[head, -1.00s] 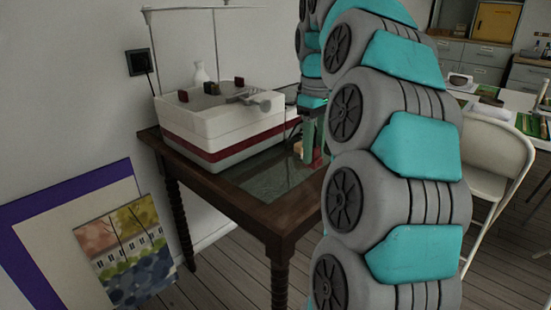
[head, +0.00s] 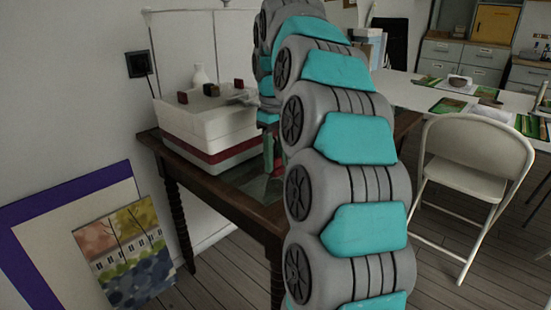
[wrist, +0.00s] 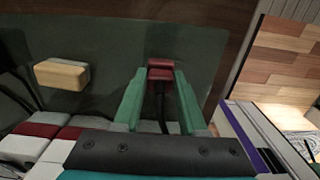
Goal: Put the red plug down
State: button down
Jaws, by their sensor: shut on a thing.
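The red plug (wrist: 160,72) is between the green fingertips of my gripper (wrist: 160,82) in the wrist view, with a black cord running back from it. My gripper is shut on it. Behind it is the dark green top of the small wooden table (head: 255,187). I cannot tell whether the plug touches that top. In the head view a green finger of my gripper (head: 268,152) shows beside the white box, low over the table; my arm hides most of the rest.
A beige block (wrist: 62,75) lies left of my gripper in the wrist view. The white box with a red band (head: 212,135) stands on the table, small blocks on top. A wall socket (head: 138,63) is behind. A folding chair (head: 475,150) stands right.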

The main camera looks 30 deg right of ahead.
jog(key=shift+f, duration=0.1)
jog(key=shift+f, duration=0.35)
jog(key=shift+f, duration=0.15)
jog(key=shift+c, duration=2.3)
grip_release()
